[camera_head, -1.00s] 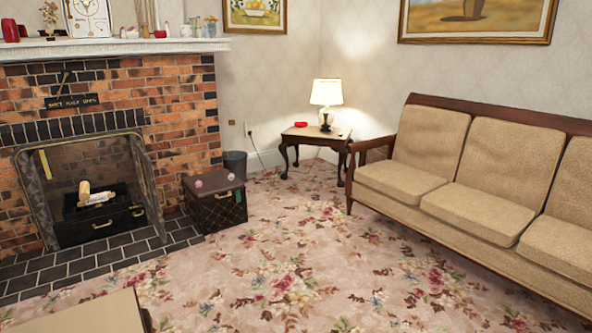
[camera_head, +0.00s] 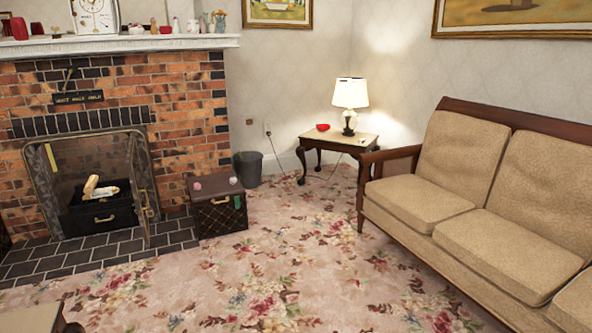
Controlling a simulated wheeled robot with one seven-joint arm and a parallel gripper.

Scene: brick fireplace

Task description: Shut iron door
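The iron door (camera_head: 143,185) is at the right side of the fireplace opening in the head view. It stands open, swung outward over the dark tile hearth and seen nearly edge-on. The arched metal frame (camera_head: 41,187) surrounds the opening, and the inside of the fireplace is exposed. Inside sits a dark box with a brass handle (camera_head: 103,218), with pale logs (camera_head: 100,189) on top. My gripper is not in view.
A dark patterned chest (camera_head: 218,208) stands just right of the hearth, close to the door. Behind it are a bin (camera_head: 248,167) and a side table with a lamp (camera_head: 350,97). A beige sofa (camera_head: 480,200) fills the right. Flowered carpet (camera_head: 290,260) lies clear between. A pale furniture corner (camera_head: 40,320) shows at lower left.

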